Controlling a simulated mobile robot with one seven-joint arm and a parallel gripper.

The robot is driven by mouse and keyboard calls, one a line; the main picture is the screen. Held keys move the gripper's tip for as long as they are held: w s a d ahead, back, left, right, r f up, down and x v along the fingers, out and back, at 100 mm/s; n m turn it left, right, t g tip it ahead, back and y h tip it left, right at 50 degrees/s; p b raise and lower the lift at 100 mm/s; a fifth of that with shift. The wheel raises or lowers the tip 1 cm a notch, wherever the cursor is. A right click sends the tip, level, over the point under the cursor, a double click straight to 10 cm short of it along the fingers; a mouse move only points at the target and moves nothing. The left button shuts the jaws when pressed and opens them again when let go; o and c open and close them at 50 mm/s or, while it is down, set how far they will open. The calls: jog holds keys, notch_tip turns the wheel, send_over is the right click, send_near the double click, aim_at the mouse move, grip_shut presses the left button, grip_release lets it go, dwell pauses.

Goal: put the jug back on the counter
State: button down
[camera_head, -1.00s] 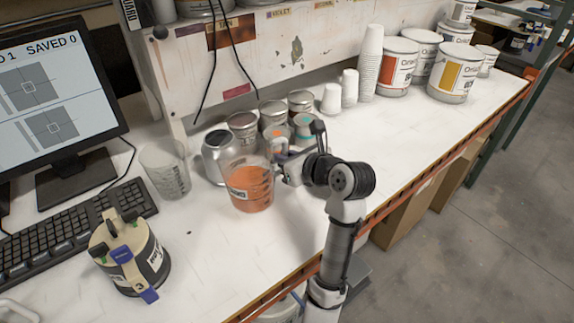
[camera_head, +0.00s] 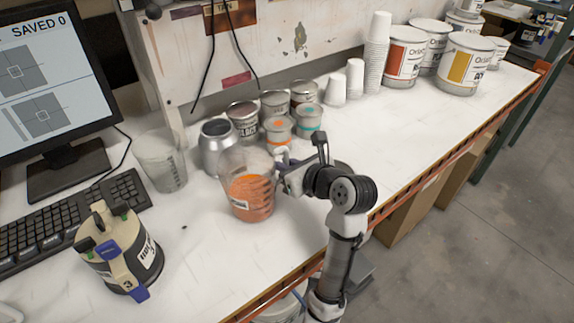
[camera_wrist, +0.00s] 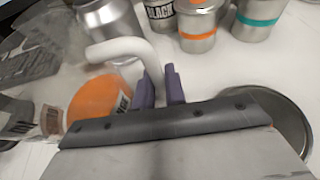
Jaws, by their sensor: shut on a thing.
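The jug (camera_head: 249,196) is clear plastic with orange paint in its lower part and a white label. It stands out in front of the silver can, at or just above the white counter (camera_head: 205,255); I cannot tell whether its base touches. My gripper (camera_head: 284,176) is on the jug's right side, at its handle. In the wrist view, the purple fingers of my gripper (camera_wrist: 160,82) are shut at the end of the jug's white handle (camera_wrist: 122,48). The orange paint (camera_wrist: 95,98) shows left of the fingers, and the wrist housing hides part of the jug.
Behind the jug stand a silver can (camera_head: 218,150) and several small paint tins (camera_head: 278,133). An empty clear beaker (camera_head: 160,162) and a cream-black canister (camera_head: 120,252) are at left. A round metal lid (camera_wrist: 283,112) lies right of my gripper.

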jog(key=c, duration=1.5)
grip_release()
jog(key=shift+o, duration=0.2)
jog(key=v, duration=1.2)
jog(key=shift+b, duration=0.4)
